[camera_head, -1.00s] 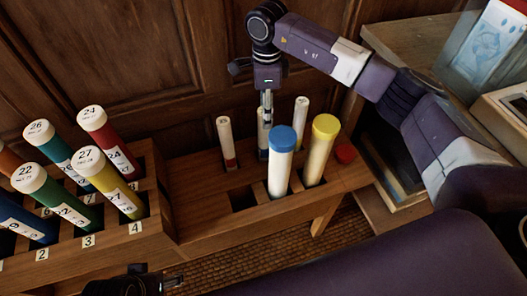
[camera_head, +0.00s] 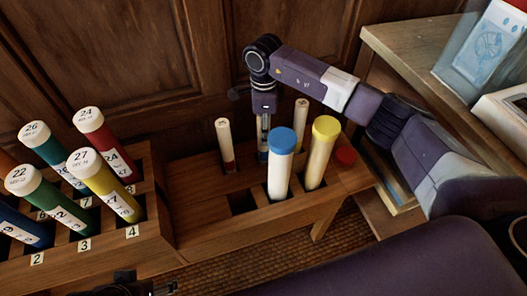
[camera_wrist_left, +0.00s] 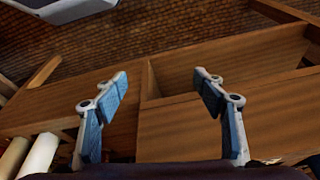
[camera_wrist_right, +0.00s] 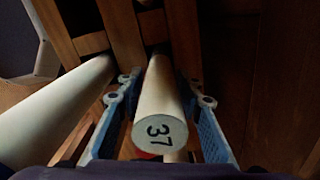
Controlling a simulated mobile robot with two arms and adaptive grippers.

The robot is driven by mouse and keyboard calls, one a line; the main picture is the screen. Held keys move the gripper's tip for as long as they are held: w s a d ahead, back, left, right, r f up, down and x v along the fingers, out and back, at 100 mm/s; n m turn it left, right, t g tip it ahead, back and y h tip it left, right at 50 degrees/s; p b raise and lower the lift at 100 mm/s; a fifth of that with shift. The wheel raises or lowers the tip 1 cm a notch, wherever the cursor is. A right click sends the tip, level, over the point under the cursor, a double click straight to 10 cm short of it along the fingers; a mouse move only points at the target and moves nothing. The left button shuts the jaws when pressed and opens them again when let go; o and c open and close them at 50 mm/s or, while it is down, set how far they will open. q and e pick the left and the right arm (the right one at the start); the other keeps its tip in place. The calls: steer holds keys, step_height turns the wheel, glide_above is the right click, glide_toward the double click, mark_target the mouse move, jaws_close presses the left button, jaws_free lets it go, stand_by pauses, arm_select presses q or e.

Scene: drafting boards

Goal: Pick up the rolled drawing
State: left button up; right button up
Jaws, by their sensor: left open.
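A slim cream rolled drawing marked 37 (camera_wrist_right: 160,90) stands in the wooden rack (camera_head: 195,205), in the middle of its back row. It also shows in the head view (camera_head: 263,148), partly covered by my right gripper (camera_head: 264,120). In the right wrist view the fingers of my right gripper (camera_wrist_right: 160,77) are on either side of the roll's upper part, with dark gaps beside it. My left gripper (camera_wrist_left: 158,78) is open and empty above bare wood. Only a little of it shows at the bottom of the head view (camera_head: 160,288).
A blue-capped tube (camera_head: 280,170) and a yellow-capped tube (camera_head: 320,155) stand close in front. Slim rolls (camera_head: 225,145) (camera_head: 300,120) flank the middle one. Numbered tubes (camera_head: 105,185) fill the left rack. A shelf (camera_head: 405,50) stands at right; a wooden wall is close behind.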

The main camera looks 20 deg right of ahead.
steer(key=c, duration=0.7)
jaws_close()
steer(key=shift+r, duration=0.15)
